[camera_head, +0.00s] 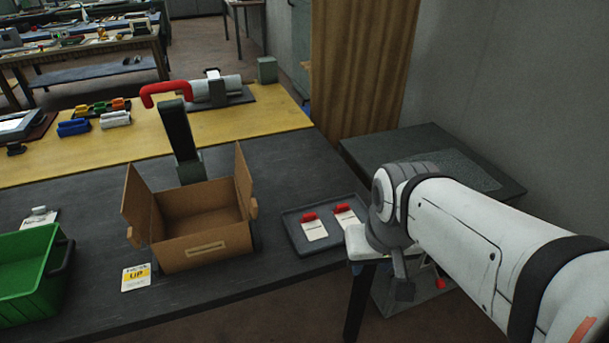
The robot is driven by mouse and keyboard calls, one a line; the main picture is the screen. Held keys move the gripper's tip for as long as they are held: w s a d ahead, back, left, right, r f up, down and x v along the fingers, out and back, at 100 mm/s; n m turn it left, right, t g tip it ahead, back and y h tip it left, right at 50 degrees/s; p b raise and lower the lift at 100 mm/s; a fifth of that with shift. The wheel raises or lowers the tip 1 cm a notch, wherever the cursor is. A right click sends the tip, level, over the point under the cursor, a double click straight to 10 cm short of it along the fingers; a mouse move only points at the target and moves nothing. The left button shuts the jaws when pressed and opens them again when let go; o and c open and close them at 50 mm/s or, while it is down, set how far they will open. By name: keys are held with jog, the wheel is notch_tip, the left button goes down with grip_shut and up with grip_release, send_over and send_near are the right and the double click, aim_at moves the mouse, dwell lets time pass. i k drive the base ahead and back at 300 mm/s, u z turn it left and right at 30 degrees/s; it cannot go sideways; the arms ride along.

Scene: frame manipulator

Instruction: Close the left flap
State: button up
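An open cardboard box (205,252) stands on the dark table. Its left flap (137,203) stands up and leans outward to the left. Its right flap (243,184) stands roughly upright. The box looks empty inside, though part of its floor is hidden. My white arm comes in from the right edge and bends at a grey joint right of the box. A dark grey part that looks like my gripper (402,285) hangs below that joint, well away from the flaps. Its fingers cannot be made out clearly.
A dark post with a red handle (165,92) rises behind the box. A green crate (32,272) stands to the left, with a yellow-and-white card (136,277) between. A grey tray (290,222) with two red-clipped tags lies to the right.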

aim_at(136, 207)
jog(key=u, duration=1.2)
jog(key=k, duration=0.4)
jog(key=u, duration=0.25)
jog(key=i, duration=0.5)
jog(key=u, duration=0.1)
jog(key=k, duration=0.6)
jog(key=z, duration=0.2)
jog(key=i, duration=0.75)
jog(key=u, duration=0.05)
